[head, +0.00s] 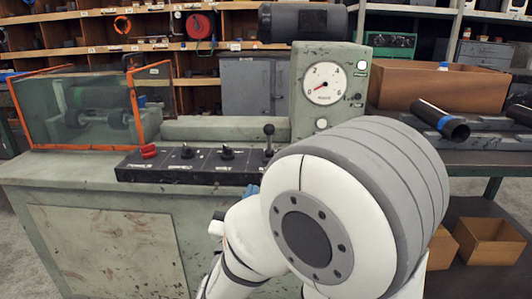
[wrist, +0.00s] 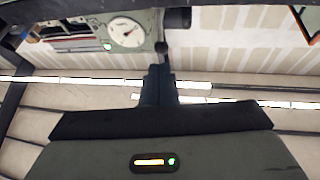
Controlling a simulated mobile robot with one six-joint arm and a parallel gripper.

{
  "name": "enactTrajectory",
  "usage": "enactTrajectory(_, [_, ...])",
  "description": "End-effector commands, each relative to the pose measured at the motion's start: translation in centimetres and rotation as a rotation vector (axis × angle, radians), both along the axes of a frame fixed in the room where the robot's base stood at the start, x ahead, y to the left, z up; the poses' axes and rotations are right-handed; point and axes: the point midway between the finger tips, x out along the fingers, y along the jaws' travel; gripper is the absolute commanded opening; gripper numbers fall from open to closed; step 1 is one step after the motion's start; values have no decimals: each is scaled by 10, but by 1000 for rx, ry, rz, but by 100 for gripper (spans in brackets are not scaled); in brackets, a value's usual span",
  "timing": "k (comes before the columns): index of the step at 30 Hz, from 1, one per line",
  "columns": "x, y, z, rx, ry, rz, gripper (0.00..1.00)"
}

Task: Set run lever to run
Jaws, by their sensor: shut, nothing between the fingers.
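A black control panel (head: 200,166) runs along the front of the green machine. At its right end a lever with a black ball knob (head: 268,130) stands roughly upright; its label is too small to read, and my arm stands close to its right. My gripper (wrist: 159,72) shows in the wrist view with its dark fingers together and nothing visible between them. In the head view my arm hides most of the gripper. I cannot tell whether the fingers touch anything.
The panel also carries a red control (head: 148,151) and two black knobs (head: 187,152). A pressure gauge (head: 324,83) stands behind; it also shows in the wrist view (wrist: 126,33). A clear guard (head: 85,105) is at left. A pipe (head: 440,118) lies on the right bench.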

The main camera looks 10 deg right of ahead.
Motion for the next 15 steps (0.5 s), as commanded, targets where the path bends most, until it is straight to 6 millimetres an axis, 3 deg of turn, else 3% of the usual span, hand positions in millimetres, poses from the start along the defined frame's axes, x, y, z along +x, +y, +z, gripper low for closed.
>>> enactTrajectory(8, [6,-4,3,2,0,-4,0])
enactTrajectory(15, [38,-23,19,3,-2,-6,0])
